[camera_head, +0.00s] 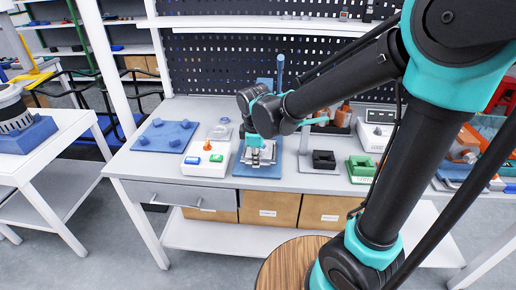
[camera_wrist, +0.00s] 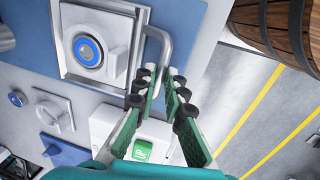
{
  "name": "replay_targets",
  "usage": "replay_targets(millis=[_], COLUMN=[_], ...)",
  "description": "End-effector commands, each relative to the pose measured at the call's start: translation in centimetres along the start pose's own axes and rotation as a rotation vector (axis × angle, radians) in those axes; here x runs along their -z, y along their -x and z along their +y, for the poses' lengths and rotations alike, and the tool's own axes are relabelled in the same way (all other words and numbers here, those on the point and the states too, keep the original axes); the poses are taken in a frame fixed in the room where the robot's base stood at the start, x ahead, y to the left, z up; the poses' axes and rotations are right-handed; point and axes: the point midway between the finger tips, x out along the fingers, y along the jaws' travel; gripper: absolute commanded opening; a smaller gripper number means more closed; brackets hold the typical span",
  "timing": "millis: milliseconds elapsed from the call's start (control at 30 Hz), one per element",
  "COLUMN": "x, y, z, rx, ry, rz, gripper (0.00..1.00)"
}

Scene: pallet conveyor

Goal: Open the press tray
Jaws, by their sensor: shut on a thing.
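The press tray (camera_head: 264,157) is a pale metal piece on a blue base plate (camera_head: 258,170) on the workbench. In the wrist view, the tray (camera_wrist: 112,78) is a light square plate with a round, blue-ringed part (camera_wrist: 88,50) on it. A grey bar handle (camera_wrist: 163,38) stands at its edge. My gripper (camera_wrist: 162,76), with green-padded fingers, is at the handle, shut on it with one finger on each side. In the head view my gripper (camera_head: 254,143) is over the tray and partly hides it. The tray's travel cannot be judged.
A white control box (camera_head: 207,158) with an orange and a green button stands just left of the press. A blue plate with blocks (camera_head: 165,136) lies farther left. Black (camera_head: 324,159) and green (camera_head: 361,168) fixtures stand to the right. A wooden round top (camera_head: 285,263) is in front.

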Motion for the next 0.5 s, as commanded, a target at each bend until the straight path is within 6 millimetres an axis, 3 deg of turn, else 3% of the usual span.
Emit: replay_targets(millis=[167,500], x=[0.1,0.1], y=[0.4,0.5], z=[-2.1,-2.3], rx=[-0.002,-0.002], ry=[0.002,0.0], rz=[0.002,0.002], gripper=[0.0,0.0])
